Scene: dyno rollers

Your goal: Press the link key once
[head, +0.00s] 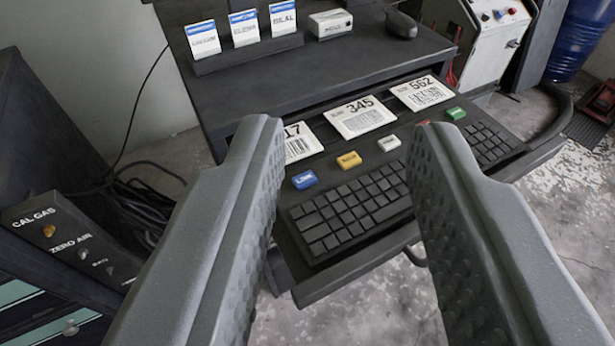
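The link key (304,180) is a blue key with white lettering. It sits at the left end of a row of coloured keys on the black keyboard tray, above the keyboard (350,210). My gripper (342,130) is open and empty, with its two grey fingers wide apart in the foreground. The blue key shows between the fingers, close to the inner side of the left finger in the picture. The fingers look to be nearer the camera than the keyboard, apart from the key.
A yellow key (349,160), a white key (389,143) and a green key (456,113) share the row. Numbered cards (360,117) lie behind them. A black mouse (400,24) rests on the upper shelf. A gas panel (75,245) stands at left.

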